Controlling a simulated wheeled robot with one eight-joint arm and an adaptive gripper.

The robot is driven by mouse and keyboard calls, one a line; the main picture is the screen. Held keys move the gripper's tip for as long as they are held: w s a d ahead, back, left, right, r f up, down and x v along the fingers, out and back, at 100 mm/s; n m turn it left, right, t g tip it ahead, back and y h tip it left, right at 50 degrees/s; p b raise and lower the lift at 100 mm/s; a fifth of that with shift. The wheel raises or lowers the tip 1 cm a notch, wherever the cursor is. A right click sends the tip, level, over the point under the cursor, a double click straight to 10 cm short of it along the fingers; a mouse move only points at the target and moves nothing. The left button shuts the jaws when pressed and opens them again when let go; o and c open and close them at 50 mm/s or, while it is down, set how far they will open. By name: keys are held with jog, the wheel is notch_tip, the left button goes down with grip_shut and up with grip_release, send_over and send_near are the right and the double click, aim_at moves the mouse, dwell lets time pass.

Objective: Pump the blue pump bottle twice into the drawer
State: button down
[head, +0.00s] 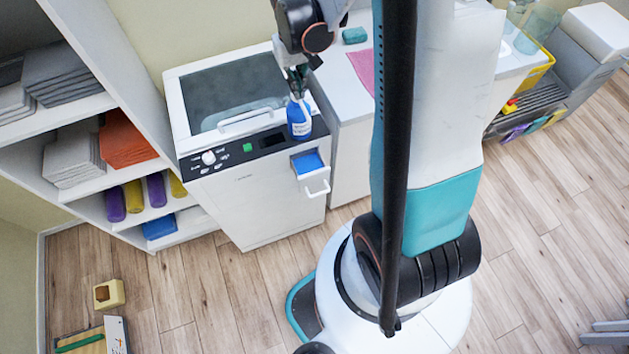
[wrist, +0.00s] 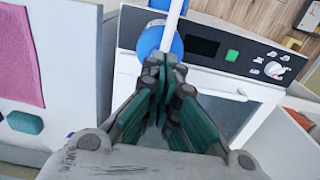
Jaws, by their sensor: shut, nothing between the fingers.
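The blue pump bottle (head: 299,120) stands upright at the front right edge of the white machine's top, with a white label on its front. Just below it, the small drawer (head: 317,186) is pulled open and shows blue inside. My gripper (head: 297,92) points down at the bottle's top, its fingers closed together and empty. In the wrist view my closed fingertips (wrist: 165,62) overlap the pump head, and the blue bottle (wrist: 150,40) shows behind them. The white spout (wrist: 173,18) points away from my fingers, towards the drawer side. Whether the fingers touch the pump head is unclear.
The white machine (head: 262,205) has a dark control panel (head: 235,152) and a glass lid with a handle (head: 250,120). A counter with a pink cloth (head: 362,68) stands right of it. Shelves with folded towels (head: 75,160) stand left. The floor in front is mostly clear.

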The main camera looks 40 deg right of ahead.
jog(key=shift+r+p, duration=1)
jog(key=shift+r, duration=0.65)
jog(key=shift+r, duration=0.1)
notch_tip(320, 180, up, 6)
jog(key=p, duration=0.3)
jog(key=shift+p, duration=0.4)
